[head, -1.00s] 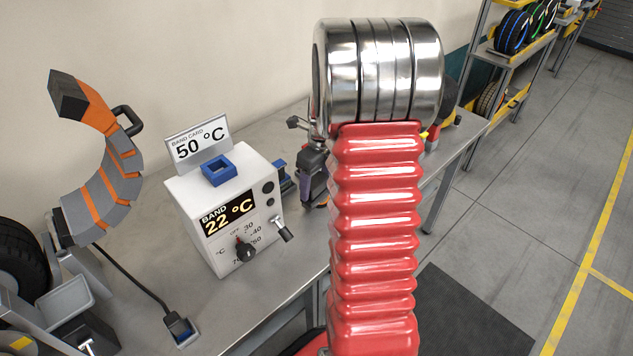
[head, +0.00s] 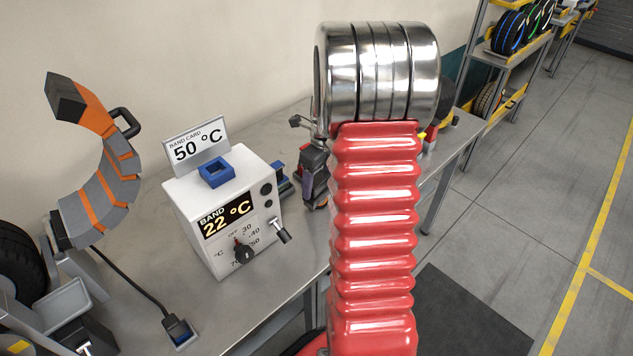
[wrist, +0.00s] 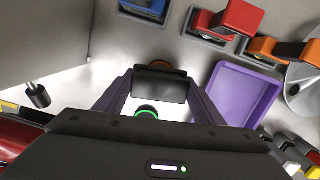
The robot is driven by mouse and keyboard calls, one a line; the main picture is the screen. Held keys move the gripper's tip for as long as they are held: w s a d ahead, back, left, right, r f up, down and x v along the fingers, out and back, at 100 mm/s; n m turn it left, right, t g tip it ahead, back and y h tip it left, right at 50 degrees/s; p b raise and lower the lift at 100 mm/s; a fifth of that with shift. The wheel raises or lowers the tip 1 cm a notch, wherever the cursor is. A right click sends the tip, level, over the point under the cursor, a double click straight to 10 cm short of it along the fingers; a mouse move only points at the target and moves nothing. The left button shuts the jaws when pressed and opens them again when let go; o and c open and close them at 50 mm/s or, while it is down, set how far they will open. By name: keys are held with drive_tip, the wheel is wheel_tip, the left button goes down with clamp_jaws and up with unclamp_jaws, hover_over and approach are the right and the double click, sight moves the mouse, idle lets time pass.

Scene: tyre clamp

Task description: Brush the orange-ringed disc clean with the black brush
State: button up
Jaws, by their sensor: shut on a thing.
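My gripper (wrist: 160,90) shows in the wrist view with a finger on each side of a dark block, which looks like the black brush (wrist: 160,88), and is shut on it. I cannot tell whether the brush touches the disc. A green ring (wrist: 147,110) shows nearer, between the fingers. In the head view my gripper (head: 314,190) is over the bench beside my red arm, which hides much of that area; the brush and disc cannot be made out there.
A purple tray (wrist: 241,95) lies right of the gripper, near a red block (wrist: 241,17) and orange item (wrist: 276,49). A white control box (head: 225,215) reading 22 °C stands to the left. Further left is an orange-and-grey curved clamp (head: 105,185). Bare bench (head: 140,260) lies between them.

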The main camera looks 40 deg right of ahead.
drive_tip(key=shift+d, duration=0.2)
drive_tip(key=shift+d, duration=0.3)
drive_tip(key=shift+d, duration=0.4)
idle(0.4)
drive_tip(key=shift+a, duration=0.7)
idle(0.4)
drive_tip(key=shift+a, duration=0.2)
drive_tip(key=shift+a, duration=0.55)
idle(0.5)
drive_tip(key=shift+a, duration=0.2)
drive_tip(key=shift+d, duration=0.1)
